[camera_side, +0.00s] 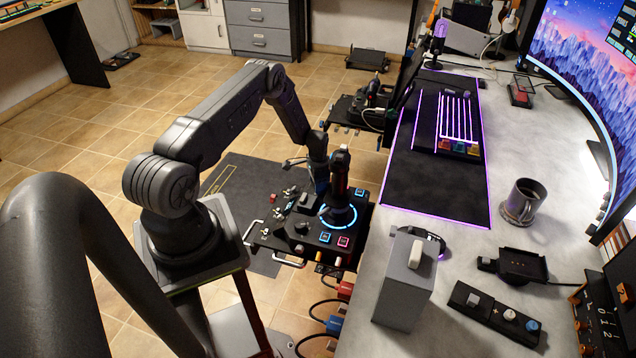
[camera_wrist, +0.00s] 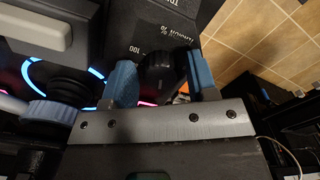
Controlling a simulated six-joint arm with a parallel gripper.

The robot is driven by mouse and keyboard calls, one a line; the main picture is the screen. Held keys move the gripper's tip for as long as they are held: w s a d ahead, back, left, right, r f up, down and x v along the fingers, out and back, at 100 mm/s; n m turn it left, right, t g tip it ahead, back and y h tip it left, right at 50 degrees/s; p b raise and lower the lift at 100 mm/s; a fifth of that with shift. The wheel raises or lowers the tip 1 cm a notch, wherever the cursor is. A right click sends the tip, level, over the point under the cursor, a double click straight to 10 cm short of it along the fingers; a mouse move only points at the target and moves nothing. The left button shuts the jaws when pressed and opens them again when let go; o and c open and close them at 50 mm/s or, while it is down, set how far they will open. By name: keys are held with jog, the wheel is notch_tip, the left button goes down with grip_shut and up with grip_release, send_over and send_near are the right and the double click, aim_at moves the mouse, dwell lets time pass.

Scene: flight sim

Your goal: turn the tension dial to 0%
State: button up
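The tension dial (camera_wrist: 159,72) is a dark ridged knob, seen in the wrist view beside an upside-down "TENSION %" label with a "100" mark. My gripper (camera_wrist: 163,82) has its two blue-padded fingers apart, one on each side of the dial. A narrow gap shows between the dial and the right finger; the left finger is very close to it, and I cannot tell whether they touch. The dial's pointer is not readable. In the side view my gripper (camera_side: 319,180) is low over the black control panel (camera_side: 280,238), and the dial cannot be made out there.
A joystick (camera_side: 340,187) with a glowing blue ring stands close beside my gripper. Another black knob (camera_side: 302,227) and lit buttons (camera_side: 325,237) are on the panel. The desk (camera_side: 455,245) is to the right, with a grey box (camera_side: 405,285) at its near edge.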

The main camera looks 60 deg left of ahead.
jog(key=c, duration=0.8)
jog(key=shift+o, duration=0.2)
jog(key=shift+n, duration=0.3)
jog(key=n, duration=0.7)
jog(key=shift+d, duration=0.15)
jog(key=n, duration=0.4)
jog(key=shift+w+n, duration=0.1)
jog(key=shift+n, duration=2)
